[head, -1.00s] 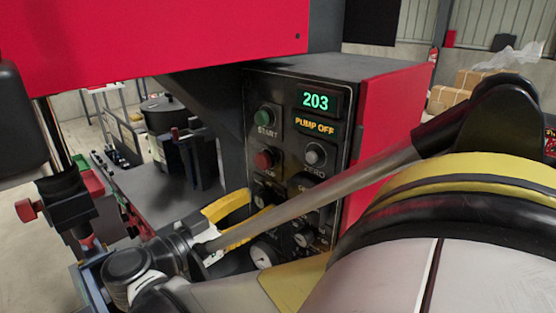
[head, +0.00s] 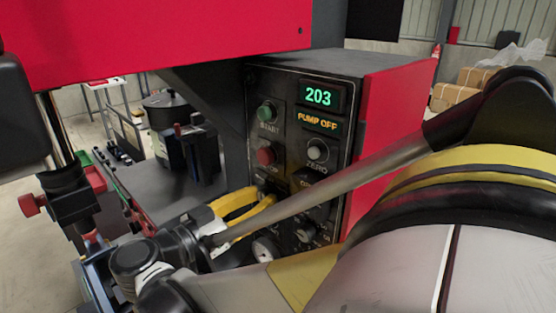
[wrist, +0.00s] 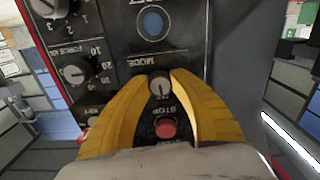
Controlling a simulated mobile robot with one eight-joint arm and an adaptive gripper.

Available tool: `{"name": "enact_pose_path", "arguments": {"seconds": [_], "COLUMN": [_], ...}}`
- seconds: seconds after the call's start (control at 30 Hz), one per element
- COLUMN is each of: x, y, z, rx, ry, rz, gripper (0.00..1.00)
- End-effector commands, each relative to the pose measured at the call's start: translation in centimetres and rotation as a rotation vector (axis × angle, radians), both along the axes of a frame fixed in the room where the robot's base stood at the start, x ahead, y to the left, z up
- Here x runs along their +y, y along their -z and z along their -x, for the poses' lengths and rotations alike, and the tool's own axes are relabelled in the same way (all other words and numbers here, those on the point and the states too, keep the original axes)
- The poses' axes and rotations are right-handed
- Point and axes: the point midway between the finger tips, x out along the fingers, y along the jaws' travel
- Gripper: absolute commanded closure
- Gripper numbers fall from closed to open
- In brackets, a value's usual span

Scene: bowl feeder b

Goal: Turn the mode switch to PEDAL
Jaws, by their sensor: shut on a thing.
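The mode switch is a small dark round knob (wrist: 160,86) on the black control panel (wrist: 118,40), beside the MODE label in the wrist view. My gripper (wrist: 163,76) has its two yellow fingers on either side of this knob and is shut on it. A pale mark shows on the knob, but I cannot read which setting it points to. In the head view my gripper (head: 262,203) reaches the lower left of the panel, and its fingers and arm hide the mode switch there.
A red STOP button (wrist: 166,128) sits close between my fingers. A blue-centred button (wrist: 152,23) and a FORCE knob (wrist: 76,72) are nearby. The head view shows a green START button (head: 266,112) and a display (head: 319,96) reading 203, with PUMP OFF below.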

Motion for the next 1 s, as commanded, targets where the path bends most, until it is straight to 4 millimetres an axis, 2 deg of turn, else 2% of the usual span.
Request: {"name": "enact_pose_path", "arguments": {"seconds": [0.6, 1.0], "x": [-0.08, -0.11], "y": [0.03, 0.02], "z": [0.07, 0.09], "rx": [0.324, 0.460], "ry": [0.000, 0.000], "rz": [0.361, 0.513], "gripper": [1.00, 1.00]}}
